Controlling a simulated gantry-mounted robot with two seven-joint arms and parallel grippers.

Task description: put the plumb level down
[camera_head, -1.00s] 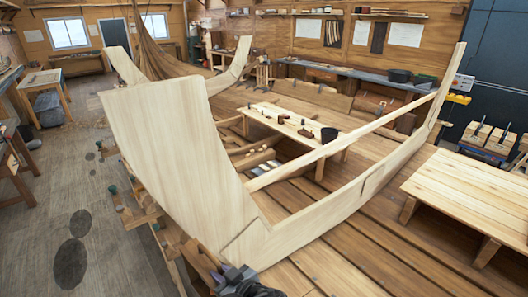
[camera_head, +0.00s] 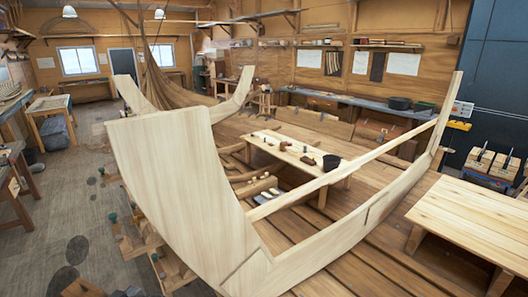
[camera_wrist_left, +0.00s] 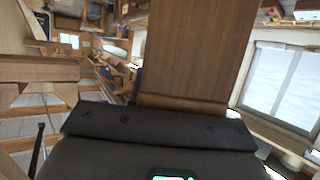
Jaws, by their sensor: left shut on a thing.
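The plumb level (camera_wrist_left: 187,50) is a flat brown wooden board that fills the upper middle of the left wrist view. My left gripper (camera_wrist_left: 182,104) is shut on its lower end, and the board stands out beyond the gripper. In the head view only a brown wooden piece of the level (camera_head: 82,288) and a grey bit of my left gripper (camera_head: 127,292) show at the bottom left edge. They are left of the pale hull (camera_head: 170,180). The rest of the level is cut off by the frame. My right gripper is not in view.
A low plank table (camera_head: 268,146) with small tools and a dark bucket (camera_head: 331,162) stands inside the hull. A bare plank platform (camera_head: 475,222) is at the right. A workbench (camera_head: 350,97) runs along the back wall. Wooden props (camera_head: 160,262) line the hull's left side.

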